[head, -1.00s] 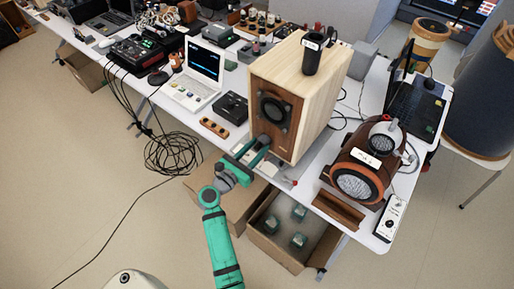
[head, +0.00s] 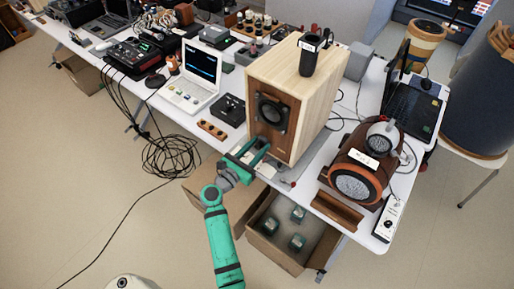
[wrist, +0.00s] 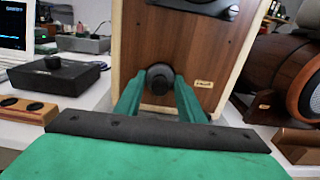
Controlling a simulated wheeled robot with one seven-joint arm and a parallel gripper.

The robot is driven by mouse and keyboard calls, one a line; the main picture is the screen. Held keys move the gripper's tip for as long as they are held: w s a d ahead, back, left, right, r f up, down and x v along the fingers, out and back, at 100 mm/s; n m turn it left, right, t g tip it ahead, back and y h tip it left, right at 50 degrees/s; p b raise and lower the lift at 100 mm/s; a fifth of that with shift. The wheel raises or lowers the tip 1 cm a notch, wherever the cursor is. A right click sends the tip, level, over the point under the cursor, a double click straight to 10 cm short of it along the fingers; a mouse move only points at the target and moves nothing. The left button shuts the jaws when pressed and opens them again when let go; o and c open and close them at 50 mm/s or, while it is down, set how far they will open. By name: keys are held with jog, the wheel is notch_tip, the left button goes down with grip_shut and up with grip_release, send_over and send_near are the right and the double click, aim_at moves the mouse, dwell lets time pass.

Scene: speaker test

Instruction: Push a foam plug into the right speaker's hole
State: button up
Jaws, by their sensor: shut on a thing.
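The wooden box speaker (head: 318,95) stands on the white table, with a round black driver (head: 271,113) on its brown front panel. My gripper (head: 257,151) is at the lower part of that front. In the wrist view the green fingers (wrist: 158,92) are shut on a dark round foam plug (wrist: 160,86), against or just in front of the panel. A dark ring shows behind the plug, and the hole itself is hidden. I cannot tell how deep the plug sits. A brown barrel-shaped speaker (head: 362,168) stands further right, apart from my gripper.
An open carton (head: 262,222) with several dark green items is below the table edge.

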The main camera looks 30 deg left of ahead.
jog(key=shift+w, duration=0.15)
jog(key=o, duration=1.2)
jog(key=s, duration=1)
jog(key=shift+s+a, duration=0.35)
jog(key=shift+s, duration=0.05)
